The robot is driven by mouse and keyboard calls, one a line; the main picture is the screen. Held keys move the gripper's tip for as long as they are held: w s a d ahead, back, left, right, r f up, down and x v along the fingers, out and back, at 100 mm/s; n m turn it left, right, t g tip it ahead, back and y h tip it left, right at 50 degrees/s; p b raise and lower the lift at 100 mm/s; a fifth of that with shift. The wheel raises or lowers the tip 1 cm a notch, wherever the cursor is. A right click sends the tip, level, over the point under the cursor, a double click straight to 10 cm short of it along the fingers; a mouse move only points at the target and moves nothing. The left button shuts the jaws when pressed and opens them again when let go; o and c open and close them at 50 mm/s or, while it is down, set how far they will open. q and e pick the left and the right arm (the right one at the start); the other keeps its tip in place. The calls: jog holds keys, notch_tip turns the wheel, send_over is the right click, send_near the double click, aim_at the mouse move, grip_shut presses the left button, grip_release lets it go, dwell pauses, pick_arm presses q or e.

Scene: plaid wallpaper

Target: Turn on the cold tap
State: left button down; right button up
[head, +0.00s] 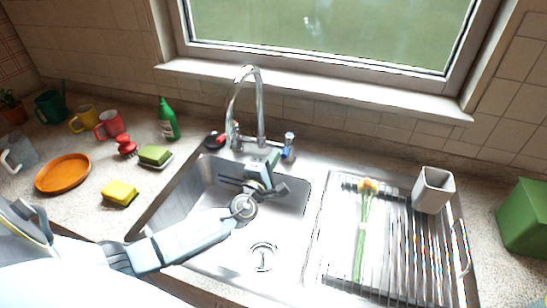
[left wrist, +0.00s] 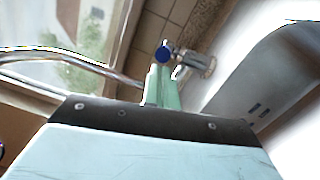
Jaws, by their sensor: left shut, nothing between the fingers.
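The cold tap (head: 288,147) stands behind the sink, right of the curved chrome spout (head: 262,110). Its blue-capped handle also shows in the left wrist view (left wrist: 164,54), just beyond the fingertips. My left gripper (head: 274,157) is over the back of the sink, left of and slightly in front of the cold tap. Its pale green fingers (left wrist: 159,72) are shut with nothing between them. They look very close to the tap; I cannot tell whether they touch it. A red-marked hot tap (head: 219,139) stands left of the spout. My right gripper is not in view.
The sink basin (head: 185,200) lies under my left arm. A drying rack (head: 400,250) with flowers (head: 364,220) and a pale cup (head: 433,190) stands on the right. A green bottle (head: 168,120), sponges and mugs stand on the left counter. The window sill (head: 320,90) is behind the taps.

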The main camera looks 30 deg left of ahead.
pick_arm(q)
jog(key=shift+w+d+p, duration=0.2)
jog(key=shift+d+p, duration=0.05)
jog(key=shift+d, duration=0.3)
jog(key=shift+w+d+p, duration=0.15)
jog(key=shift+d+p, duration=0.1)
jog(key=shift+d, duration=0.3)
